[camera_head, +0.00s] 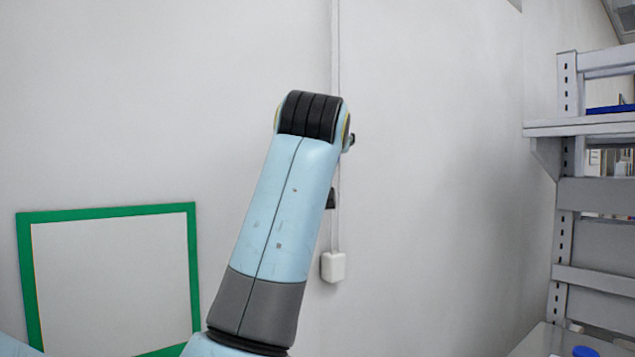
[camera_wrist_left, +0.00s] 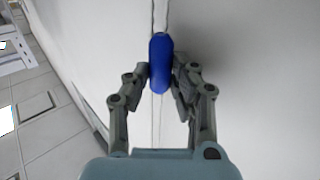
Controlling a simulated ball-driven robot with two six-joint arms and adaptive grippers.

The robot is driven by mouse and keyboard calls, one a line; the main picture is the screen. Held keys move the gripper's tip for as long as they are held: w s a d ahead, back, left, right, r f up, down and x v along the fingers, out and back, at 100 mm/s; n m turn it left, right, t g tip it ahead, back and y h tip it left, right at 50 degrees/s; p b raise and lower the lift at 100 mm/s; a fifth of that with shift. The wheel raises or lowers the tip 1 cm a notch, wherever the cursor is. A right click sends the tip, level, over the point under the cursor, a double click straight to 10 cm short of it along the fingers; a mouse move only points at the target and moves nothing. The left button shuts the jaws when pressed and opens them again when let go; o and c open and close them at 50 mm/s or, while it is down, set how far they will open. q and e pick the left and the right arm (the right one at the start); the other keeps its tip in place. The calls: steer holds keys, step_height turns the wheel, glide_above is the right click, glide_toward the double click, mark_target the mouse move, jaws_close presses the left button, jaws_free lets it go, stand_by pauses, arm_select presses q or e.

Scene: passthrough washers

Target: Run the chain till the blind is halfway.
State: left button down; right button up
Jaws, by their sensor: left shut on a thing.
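My left gripper (camera_wrist_left: 161,76) is shut on a smooth blue elongated piece (camera_wrist_left: 160,52) in the left wrist view, with one finger on each side of it. A thin vertical line runs along the wall above and below the blue piece; I cannot tell whether it is the chain or the wall strip. In the head view, my left arm reaches up to the wall and hides most of its gripper and the blue piece. No blind shows in either view. My right gripper is in neither view.
A narrow white strip (camera_head: 335,45) runs down the wall to a small white box (camera_head: 333,267). A green-framed panel (camera_head: 110,212) is at lower left. Grey shelving (camera_head: 566,190) stands at right, with a blue-capped item (camera_head: 585,351) below it. The wall between is bare.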

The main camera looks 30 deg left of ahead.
arm_select(q)
step_height(320, 180, up, 7)
steer(key=c, duration=1.4)
jaws_free()
step_height(320, 180, up, 10)
steer(key=shift+r, duration=0.1)
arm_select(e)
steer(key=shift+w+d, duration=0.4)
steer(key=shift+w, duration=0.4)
